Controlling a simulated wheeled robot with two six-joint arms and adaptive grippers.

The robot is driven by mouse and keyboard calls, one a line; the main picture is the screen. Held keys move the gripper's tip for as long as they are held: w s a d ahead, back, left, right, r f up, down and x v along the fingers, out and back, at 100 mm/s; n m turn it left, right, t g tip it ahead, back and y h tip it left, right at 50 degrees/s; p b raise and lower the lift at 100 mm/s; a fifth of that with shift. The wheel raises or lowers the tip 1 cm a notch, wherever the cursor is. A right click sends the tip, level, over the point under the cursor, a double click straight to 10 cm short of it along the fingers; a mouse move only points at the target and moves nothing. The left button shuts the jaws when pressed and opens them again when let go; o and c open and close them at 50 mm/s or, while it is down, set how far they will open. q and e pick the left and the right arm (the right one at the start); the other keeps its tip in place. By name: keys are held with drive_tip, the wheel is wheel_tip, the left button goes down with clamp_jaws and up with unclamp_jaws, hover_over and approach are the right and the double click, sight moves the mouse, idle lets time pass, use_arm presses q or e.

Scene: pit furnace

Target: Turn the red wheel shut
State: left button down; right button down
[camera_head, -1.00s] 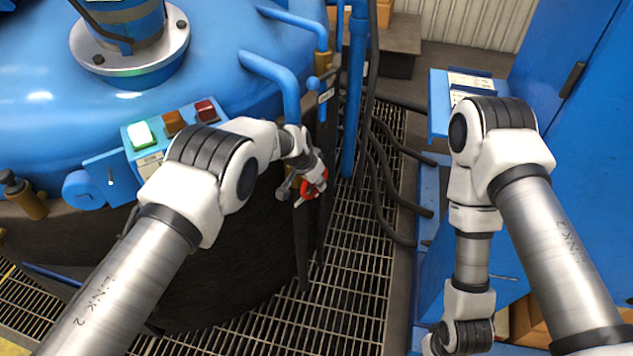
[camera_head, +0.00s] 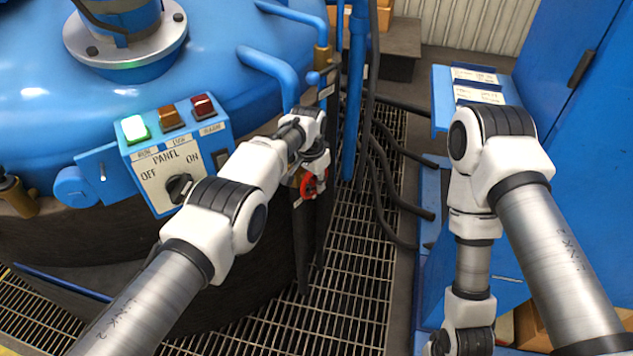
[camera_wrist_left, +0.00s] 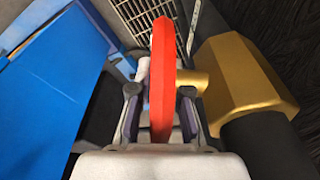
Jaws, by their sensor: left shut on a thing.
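The red wheel (camera_head: 309,187) sits low beside the furnace's dark side in the head view, partly covered by my left wrist. In the left wrist view the red wheel (camera_wrist_left: 162,75) stands edge-on between the two fingers. My left gripper (camera_wrist_left: 160,100) is shut on its rim. A brass stem joins the wheel to a gold-coloured valve body (camera_wrist_left: 238,78) on a dark pipe at the right. How far the wheel is turned cannot be told. My right gripper is outside the picture; only the right arm shows.
A control panel (camera_head: 160,180) with a lit green button and an OFF/ON knob is left of my left arm. Blue pipes (camera_head: 272,72) and black hoses (camera_head: 385,175) stand close by. A blue cabinet (camera_head: 590,130) is at the right. Grating (camera_head: 345,270) covers the floor.

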use_arm(q)
drive_tip(key=c, duration=1.1)
unclamp_jaws()
drive_tip(key=shift+r, duration=0.1)
